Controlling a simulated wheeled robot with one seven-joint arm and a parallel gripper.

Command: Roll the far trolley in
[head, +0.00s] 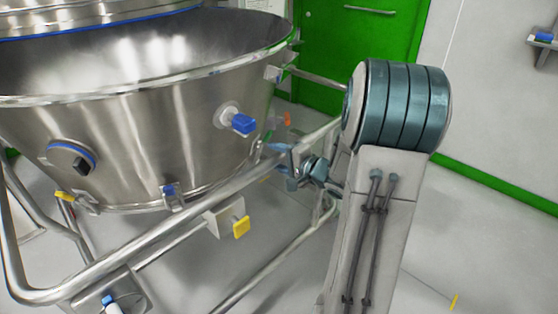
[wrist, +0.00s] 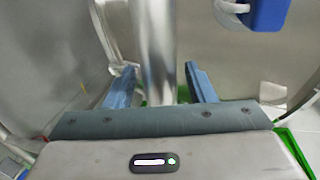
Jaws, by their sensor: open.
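The trolley carries a large steel bowl (head: 140,125) on a tubular steel frame with a long rail (head: 150,240). It fills the left half of the head view. I cannot tell from this view whether it is the far one. My gripper (head: 284,160) is at the right end of the rail, beside the bowl. In the wrist view my gripper (wrist: 159,72) is open, with one blue finger on each side of a steel tube (wrist: 155,45). A gap shows on both sides of the tube. The trolley's wheels are mostly hidden.
A green door (head: 345,40) stands behind the bowl. A blue valve knob (head: 243,124) sticks out of the bowl near my gripper, and a yellow knob (head: 241,227) hangs below the rail. Grey floor at the right (head: 470,225) is clear up to the wall.

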